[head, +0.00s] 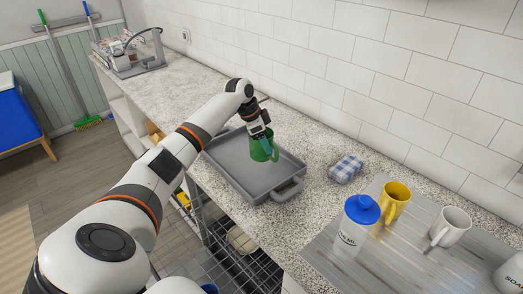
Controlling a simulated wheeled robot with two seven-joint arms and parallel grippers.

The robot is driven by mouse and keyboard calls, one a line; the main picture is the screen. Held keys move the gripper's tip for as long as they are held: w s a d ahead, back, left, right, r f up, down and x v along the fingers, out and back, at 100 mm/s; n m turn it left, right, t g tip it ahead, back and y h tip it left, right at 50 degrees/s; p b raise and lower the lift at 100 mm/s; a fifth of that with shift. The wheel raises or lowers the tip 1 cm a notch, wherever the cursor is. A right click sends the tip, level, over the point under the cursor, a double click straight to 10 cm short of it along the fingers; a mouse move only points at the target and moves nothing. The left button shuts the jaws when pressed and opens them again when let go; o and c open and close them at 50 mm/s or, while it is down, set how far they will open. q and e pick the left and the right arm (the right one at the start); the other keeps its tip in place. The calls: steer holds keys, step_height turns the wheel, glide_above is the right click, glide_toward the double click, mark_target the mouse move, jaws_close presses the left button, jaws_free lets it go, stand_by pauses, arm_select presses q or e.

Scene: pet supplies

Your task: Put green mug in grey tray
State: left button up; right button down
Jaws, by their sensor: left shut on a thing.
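The green mug (259,152) is over the grey tray (234,168) in the head view. My left gripper (264,137) is shut on the mug, near its rim and handle side. The mug looks upright. I cannot tell whether its bottom touches the tray floor or hangs just above it. The tray lies on the speckled counter and shows no other thing in it. My right gripper is not in view.
Further right, a blue-lidded white bottle (352,236), a yellow mug (394,203) and a white mug (449,227) stand on a grey board. The tiled wall (320,80) bounds the counter behind.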

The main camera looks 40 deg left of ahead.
mark_target(264, 154)
arm_select(q)
step_height(264, 154, down, 3)
steer(key=shift+f, duration=0.1)
step_height(264, 154, down, 3)
steer(key=shift+r+p, duration=0.1)
steer(key=shift+p, duration=0.55)
steer(key=shift+f, duration=0.3)
steer(key=shift+f, duration=0.1)
steer(key=o, duration=1.1)
steer(key=shift+o, duration=0.2)
steer(key=shift+r, duration=0.3)
steer(key=b+v, duration=0.2)
steer(key=v, duration=0.9)
steer(key=shift+s+r, duration=0.1)
steer(key=shift+r, duration=0.25)
